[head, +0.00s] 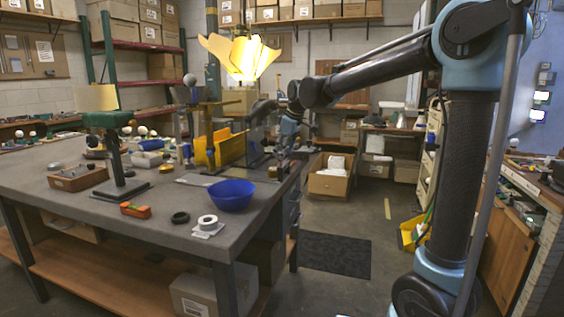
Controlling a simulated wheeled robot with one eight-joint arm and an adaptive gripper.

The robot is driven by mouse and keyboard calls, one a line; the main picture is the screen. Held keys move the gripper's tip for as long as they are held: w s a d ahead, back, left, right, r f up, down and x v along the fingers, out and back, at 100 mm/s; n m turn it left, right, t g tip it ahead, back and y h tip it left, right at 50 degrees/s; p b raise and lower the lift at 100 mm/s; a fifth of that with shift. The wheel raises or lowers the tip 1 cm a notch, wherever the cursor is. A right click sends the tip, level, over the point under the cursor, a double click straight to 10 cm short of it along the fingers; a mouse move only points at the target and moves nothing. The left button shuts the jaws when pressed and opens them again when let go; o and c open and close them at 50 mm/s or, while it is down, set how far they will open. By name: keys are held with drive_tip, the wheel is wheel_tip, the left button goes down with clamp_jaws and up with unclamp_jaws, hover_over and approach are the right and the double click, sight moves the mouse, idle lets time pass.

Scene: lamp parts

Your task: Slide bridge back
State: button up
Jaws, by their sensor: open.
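A yellow-brown upright frame with a crossbar (211,104) stands on the workbench (160,222), beside a yellow panel (231,149). It may be the bridge, but no part is clearly marked as one. A lit lamp with petal-like shades (241,58) rises behind it. My gripper (281,164) hangs at the bench's right end, to the right of the yellow panel. It is small and dark in the picture, open, with nothing visible in it. Whether it touches anything is too small to tell.
A blue bowl (231,196), a white tape roll (208,223), a black ring (180,217) and an orange tool (136,210) lie along the front edge. The floor right of the bench holds a dark mat (333,254).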

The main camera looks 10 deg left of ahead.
sight(284, 165)
drive_tip(key=shift+x, duration=2.5)
drive_tip(key=shift+c, duration=0.6)
clamp_jaws()
